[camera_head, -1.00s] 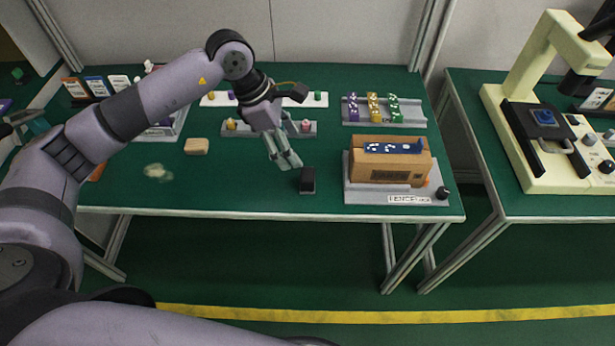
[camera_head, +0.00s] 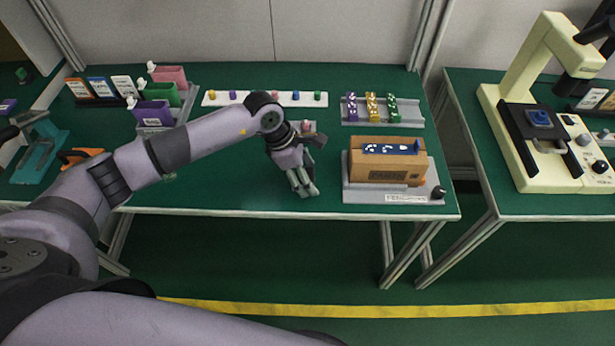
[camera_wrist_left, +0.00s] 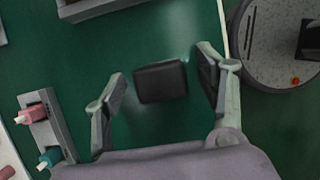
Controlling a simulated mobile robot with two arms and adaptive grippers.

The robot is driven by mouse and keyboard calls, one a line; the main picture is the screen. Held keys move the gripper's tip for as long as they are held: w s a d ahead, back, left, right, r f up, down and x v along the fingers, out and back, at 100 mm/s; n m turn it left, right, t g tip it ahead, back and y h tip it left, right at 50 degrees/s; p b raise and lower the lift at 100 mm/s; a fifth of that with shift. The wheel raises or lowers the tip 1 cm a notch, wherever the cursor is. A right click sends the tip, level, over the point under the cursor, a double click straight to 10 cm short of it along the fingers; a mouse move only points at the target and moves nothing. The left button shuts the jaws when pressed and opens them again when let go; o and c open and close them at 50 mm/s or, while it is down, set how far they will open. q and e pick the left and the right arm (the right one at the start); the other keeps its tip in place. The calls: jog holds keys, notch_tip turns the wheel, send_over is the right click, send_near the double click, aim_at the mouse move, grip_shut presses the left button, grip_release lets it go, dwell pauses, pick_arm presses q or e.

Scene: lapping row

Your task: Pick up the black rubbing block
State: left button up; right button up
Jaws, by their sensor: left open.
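The black rubbing block (camera_wrist_left: 161,82) lies on the green table top in the left wrist view. My left gripper (camera_wrist_left: 160,76) is open, with one finger on each side of the block and a gap of green table showing on both sides. In the head view my left gripper (camera_head: 304,188) points down near the front edge of the table and hides the block. My right gripper is in neither view.
A cardboard box (camera_head: 384,180) on a grey base stands right of the gripper. Behind are a white strip with coloured pegs (camera_head: 238,99) and a grey rack of patterned pieces (camera_head: 408,117). The table's front edge (camera_head: 250,213) is close.

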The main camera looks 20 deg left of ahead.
pick_arm(q)
jog(key=shift+c, duration=0.4)
jog(key=c, duration=1.2)
